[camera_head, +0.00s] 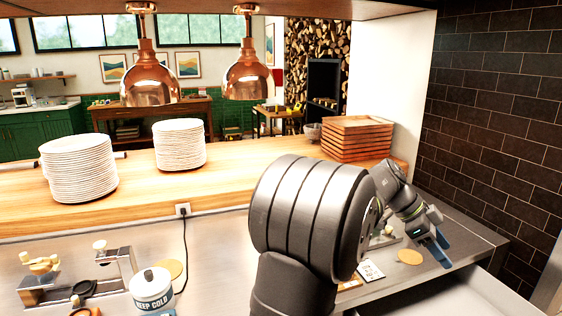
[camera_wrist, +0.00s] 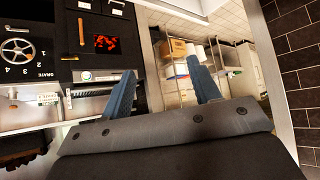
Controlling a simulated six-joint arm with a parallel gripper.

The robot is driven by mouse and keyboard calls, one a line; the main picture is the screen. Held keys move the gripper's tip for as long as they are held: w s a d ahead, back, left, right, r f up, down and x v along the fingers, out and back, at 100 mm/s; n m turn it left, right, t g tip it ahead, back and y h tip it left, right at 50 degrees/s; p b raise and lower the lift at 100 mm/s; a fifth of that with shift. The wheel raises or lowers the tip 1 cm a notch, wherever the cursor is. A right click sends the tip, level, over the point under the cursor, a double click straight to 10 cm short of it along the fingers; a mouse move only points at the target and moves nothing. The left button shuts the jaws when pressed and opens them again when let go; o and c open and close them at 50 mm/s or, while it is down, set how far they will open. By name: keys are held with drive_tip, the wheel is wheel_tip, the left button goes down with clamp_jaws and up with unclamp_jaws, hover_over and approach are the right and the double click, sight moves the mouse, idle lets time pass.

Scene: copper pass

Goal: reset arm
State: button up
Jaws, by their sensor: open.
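My gripper (camera_head: 437,253) is at the right of the head view, over the right end of the steel counter (camera_head: 220,240). My large dark arm link covers the middle of that view. In the wrist view my gripper (camera_wrist: 166,76) shows two blue fingers spread apart, with nothing between them. The wrist camera looks out past the counter toward a dark oven front (camera_wrist: 95,40) and a storage shelf (camera_wrist: 190,60).
Two plate stacks (camera_head: 78,168) (camera_head: 180,145) and stacked wooden trays (camera_head: 355,138) stand on the wooden pass. A "KEEP COLD" tub (camera_head: 152,292) is at the front left. Copper lamps (camera_head: 150,80) (camera_head: 247,75) hang above. A dark tiled wall (camera_head: 490,120) bounds the right.

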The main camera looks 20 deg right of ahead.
drive_tip(key=w+a+n+t+h, duration=0.1)
drive_tip(key=w+a+n+t, duration=0.1)
drive_tip(key=w, duration=0.8)
drive_tip(key=w+a+f+n+t+h, duration=0.1)
drive_tip(key=w+a+n, duration=0.3)
drive_tip(key=w, duration=0.6)
drive_tip(key=shift+w+a+f+n+t, duration=0.15)
drive_tip(key=shift+w+a+n+t, duration=0.2)
drive_tip(key=shift+a+t, duration=0.55)
drive_tip(key=shift+o, duration=0.4)
drive_tip(key=shift+a, duration=0.1)
